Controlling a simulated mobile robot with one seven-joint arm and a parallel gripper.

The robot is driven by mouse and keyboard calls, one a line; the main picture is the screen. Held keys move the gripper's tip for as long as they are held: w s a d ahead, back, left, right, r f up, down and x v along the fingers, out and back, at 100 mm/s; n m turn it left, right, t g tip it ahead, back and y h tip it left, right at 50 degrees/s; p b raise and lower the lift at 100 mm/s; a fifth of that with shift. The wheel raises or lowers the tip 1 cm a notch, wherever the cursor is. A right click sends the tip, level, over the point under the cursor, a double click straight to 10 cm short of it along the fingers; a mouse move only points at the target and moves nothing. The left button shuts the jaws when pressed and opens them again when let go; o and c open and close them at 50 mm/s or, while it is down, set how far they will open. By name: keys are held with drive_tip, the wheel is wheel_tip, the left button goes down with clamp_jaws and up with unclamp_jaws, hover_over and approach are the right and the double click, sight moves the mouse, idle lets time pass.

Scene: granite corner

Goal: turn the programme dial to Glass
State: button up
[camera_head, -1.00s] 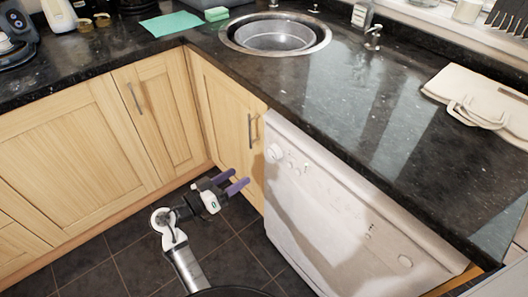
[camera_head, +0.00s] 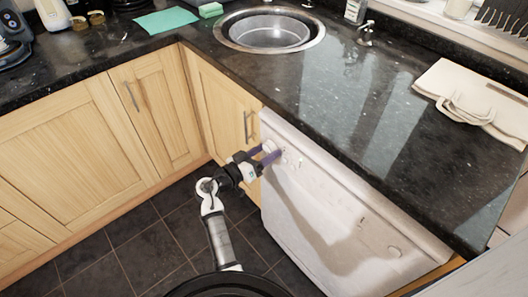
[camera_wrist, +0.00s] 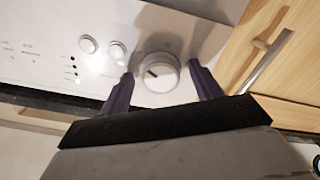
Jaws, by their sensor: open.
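The programme dial (camera_wrist: 157,73) is a round white knob with a dark pointer mark, on the white dishwasher's control panel (camera_wrist: 50,45). In the wrist view it sits between the two purple fingers of my gripper (camera_wrist: 158,86), which are open, one on each side. I cannot tell whether either finger touches it. In the head view my gripper (camera_head: 271,154) is at the top left of the dishwasher front (camera_head: 335,215), where the dial (camera_head: 269,147) is partly hidden. The lettering around the dial is too small to read.
Two small round buttons (camera_wrist: 103,48) lie left of the dial in the wrist view. A wooden cupboard door with a metal handle (camera_wrist: 268,62) is close on the right. The granite worktop (camera_head: 330,100) overhangs the dishwasher. Dark floor tiles (camera_head: 130,250) are clear.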

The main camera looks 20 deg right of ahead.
drive_tip(key=shift+c, duration=0.3)
drive_tip(key=c, duration=0.9)
drive_tip(key=shift+n, duration=0.3)
drive_tip(key=n, duration=0.5)
drive_tip(key=shift+r+n+p, duration=0.15)
drive_tip(key=shift+n+p, duration=0.15)
drive_tip(key=shift+p, duration=0.1)
drive_tip(key=n+p, duration=0.2)
drive_tip(key=n, duration=0.3)
drive_tip(key=shift+n, duration=0.3)
drive_tip(key=o, duration=1)
drive_tip(key=shift+c, duration=0.2)
